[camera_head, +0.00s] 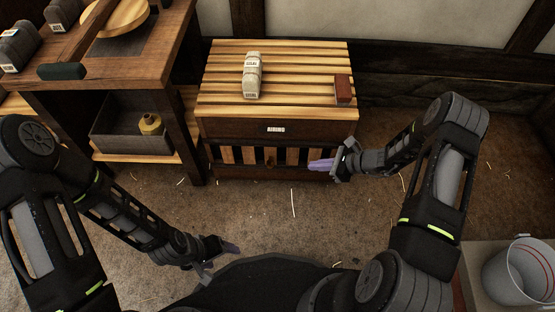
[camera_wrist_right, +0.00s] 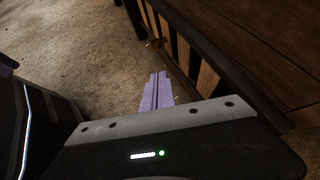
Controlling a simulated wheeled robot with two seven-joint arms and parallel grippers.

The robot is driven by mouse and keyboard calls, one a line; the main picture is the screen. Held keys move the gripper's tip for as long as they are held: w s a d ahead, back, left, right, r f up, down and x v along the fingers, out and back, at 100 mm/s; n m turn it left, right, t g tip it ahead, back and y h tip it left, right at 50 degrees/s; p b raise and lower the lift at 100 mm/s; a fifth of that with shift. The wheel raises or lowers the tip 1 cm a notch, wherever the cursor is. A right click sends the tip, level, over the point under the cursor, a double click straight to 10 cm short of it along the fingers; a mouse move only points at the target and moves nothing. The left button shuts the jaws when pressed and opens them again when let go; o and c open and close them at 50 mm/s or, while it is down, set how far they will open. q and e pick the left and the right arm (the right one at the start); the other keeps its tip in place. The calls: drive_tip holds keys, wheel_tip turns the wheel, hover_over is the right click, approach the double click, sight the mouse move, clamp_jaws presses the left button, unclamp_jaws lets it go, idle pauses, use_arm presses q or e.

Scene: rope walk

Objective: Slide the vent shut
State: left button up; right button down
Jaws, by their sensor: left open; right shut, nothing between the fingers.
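The vent (camera_head: 240,155) is a slatted panel low on the front of a wooden chest (camera_head: 230,128). Pale slats alternate with dark gaps, and a small brownish knob (camera_head: 270,161) sits near its middle. In the right wrist view the slats (camera_wrist_right: 185,52) and the knob (camera_wrist_right: 155,43) show beyond the fingertips. My right gripper (camera_head: 314,166) is shut and empty in front of the vent's right end, to the right of the knob; its lilac fingers (camera_wrist_right: 157,84) lie together. My left gripper (camera_head: 228,255) is open and empty, low over the floor, away from the chest.
On the slatted chest top lie a pale labelled bundle (camera_head: 252,75) and a reddish-brown block (camera_head: 343,89). A dark workbench (camera_head: 150,75) stands to the left, with a bin (camera_head: 115,138) on its lower shelf. A bucket (camera_head: 520,272) stands at right. The floor before the chest is clear except for straw bits.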

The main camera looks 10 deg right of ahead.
drive_tip(key=shift+a, duration=0.15)
drive_tip(key=b, duration=0.5)
approach(270, 167)
drive_tip(key=w+a+f, duration=0.2)
drive_tip(key=w+f, duration=0.2)
drive_tip(key=shift+s+a+f, duration=0.15)
drive_tip(key=shift+s+a, duration=0.05)
drive_tip(key=shift+a, duration=0.05)
drive_tip(key=a, duration=0.2)
drive_tip(key=w+a, duration=0.1)
drive_tip(key=a, duration=0.1)
drive_tip(key=shift+a, duration=0.25)
